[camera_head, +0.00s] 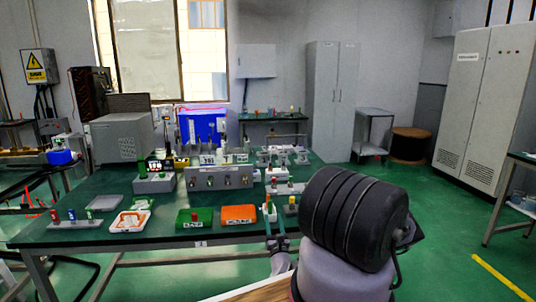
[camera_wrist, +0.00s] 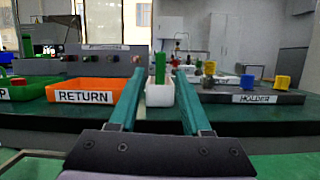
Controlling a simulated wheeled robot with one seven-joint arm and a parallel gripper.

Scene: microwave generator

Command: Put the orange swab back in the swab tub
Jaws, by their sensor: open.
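My gripper (camera_wrist: 155,74) is open, its two teal fingers pointing forward over the table's front edge. It also shows in the head view (camera_head: 270,214), low at the table's front. Straight ahead, seen between the fingers, is a small white tub (camera_wrist: 160,95) with an upright green piece (camera_wrist: 160,68) in it. Nothing is visibly gripped. I cannot make out the orange swab for certain; a small orange piece (camera_wrist: 209,68) shows to the right of the fingers. Whether the white tub is the swab tub cannot be read.
Left of the white tub is an orange RETURN tray (camera_wrist: 112,97), which also shows in the head view (camera_head: 239,221). A green tray (camera_head: 194,226) is beside it. A grey panel unit (camera_head: 219,178) stands behind.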

